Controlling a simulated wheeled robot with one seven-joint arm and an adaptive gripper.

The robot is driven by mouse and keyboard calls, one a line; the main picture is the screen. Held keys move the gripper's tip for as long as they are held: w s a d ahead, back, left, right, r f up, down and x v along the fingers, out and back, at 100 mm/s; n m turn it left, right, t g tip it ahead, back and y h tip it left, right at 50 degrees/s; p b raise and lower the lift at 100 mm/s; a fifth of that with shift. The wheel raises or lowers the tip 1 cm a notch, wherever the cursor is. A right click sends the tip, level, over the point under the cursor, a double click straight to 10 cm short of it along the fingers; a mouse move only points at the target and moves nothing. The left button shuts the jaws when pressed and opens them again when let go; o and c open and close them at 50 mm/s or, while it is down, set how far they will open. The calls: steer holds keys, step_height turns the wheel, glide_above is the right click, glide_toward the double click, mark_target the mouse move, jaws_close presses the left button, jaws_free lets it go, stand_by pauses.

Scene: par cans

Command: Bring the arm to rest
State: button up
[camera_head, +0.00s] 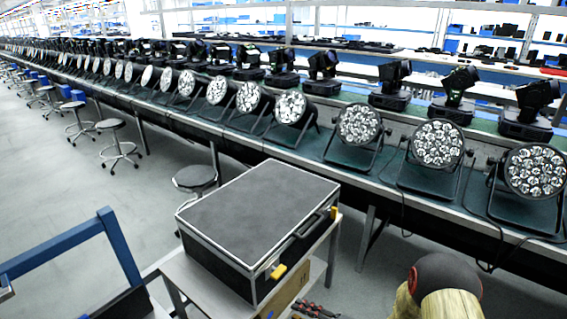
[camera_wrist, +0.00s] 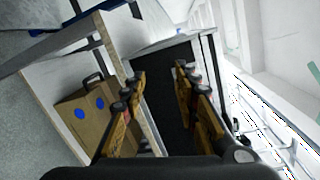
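My gripper (camera_wrist: 158,76) shows in the wrist view with its two brown, dark-jointed fingers spread apart. The gap between them is empty, and a dark panel shows behind it at some distance. The fingers touch nothing that I can see. A rounded dark and tan piece at the bottom right of that view looks like part of my arm.
A black case (camera_head: 262,215) lies on a small table. A cardboard box (camera_wrist: 88,112) with blue dots sits on a shelf. Par cans (camera_head: 437,143) line a long bench (camera_head: 345,180). Stools (camera_head: 196,179) and a blue frame (camera_head: 70,242) stand left.

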steer(key=s+a+g, duration=0.3)
steer(key=s+g, duration=0.4)
steer(key=s, duration=0.4)
steer(key=s+d+r+n+g+h+p, duration=0.1)
steer(key=s+d+r+n+g+h, duration=0.25)
steer(key=s+r, duration=0.4)
steer(key=s+d+r+n+t+h+p, duration=0.1)
steer(key=s+d+r+n+h+p, duration=0.1)
steer(key=d+r+h, duration=0.5)
steer(key=s+d+r+n+t+h+p, duration=0.1)
steer(key=s+d+r+n+t+h, duration=0.15)
steer(key=d+r, duration=0.45)
step_height(320, 180, up, 16)
steer(key=s+a+n+t+h+p, duration=0.1)
steer(key=t+p, duration=0.1)
steer(key=t, duration=0.2)
steer(key=shift+s+a+n, duration=0.3)
steer(key=shift+s, duration=0.1)
steer(key=shift+r, duration=0.1)
